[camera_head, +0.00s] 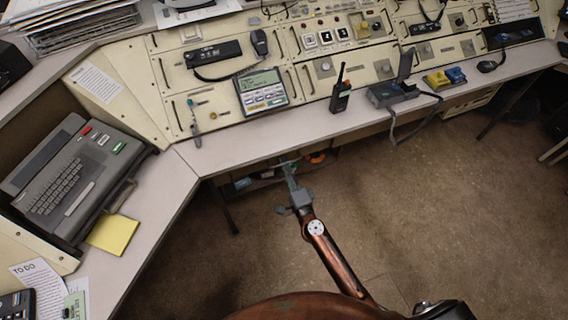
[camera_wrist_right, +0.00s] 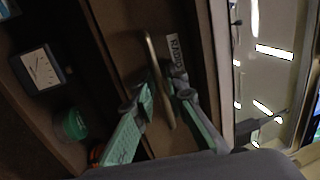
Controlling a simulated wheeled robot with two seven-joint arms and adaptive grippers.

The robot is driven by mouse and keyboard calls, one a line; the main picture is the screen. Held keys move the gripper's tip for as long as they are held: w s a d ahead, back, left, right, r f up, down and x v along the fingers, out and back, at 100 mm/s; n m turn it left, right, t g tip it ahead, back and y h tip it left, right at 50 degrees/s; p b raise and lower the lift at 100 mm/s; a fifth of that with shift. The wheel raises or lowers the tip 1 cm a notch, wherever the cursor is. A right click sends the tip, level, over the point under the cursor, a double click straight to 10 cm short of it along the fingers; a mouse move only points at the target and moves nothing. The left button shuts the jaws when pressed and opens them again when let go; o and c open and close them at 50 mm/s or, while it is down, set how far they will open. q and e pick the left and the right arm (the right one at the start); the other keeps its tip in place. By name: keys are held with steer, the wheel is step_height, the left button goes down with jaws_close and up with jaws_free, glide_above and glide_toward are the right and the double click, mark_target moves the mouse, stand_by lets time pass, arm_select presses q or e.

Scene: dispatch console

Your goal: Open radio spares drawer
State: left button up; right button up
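The drawer front (camera_wrist_right: 184,78) is a brown panel with a white label reading RADIO (camera_wrist_right: 175,52) in the right wrist view. A slim brass bar handle (camera_wrist_right: 151,52) stands out from it. In the head view my right gripper (camera_head: 289,167) reaches in at the desk's front edge, and the drawer front is mostly hidden there. I see no clear gap showing the drawer pulled out. My left gripper is not in view.
Beside the drawer front, a dark shelf holds a square white-faced clock (camera_wrist_right: 40,69) and a green roll (camera_wrist_right: 74,124). The desktop edge (camera_head: 245,150) runs above the gripper. A dark desk leg (camera_head: 225,208) stands at left. The brown floor (camera_head: 440,200) is clear.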

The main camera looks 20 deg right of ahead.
jaws_close()
stand_by(0.4)
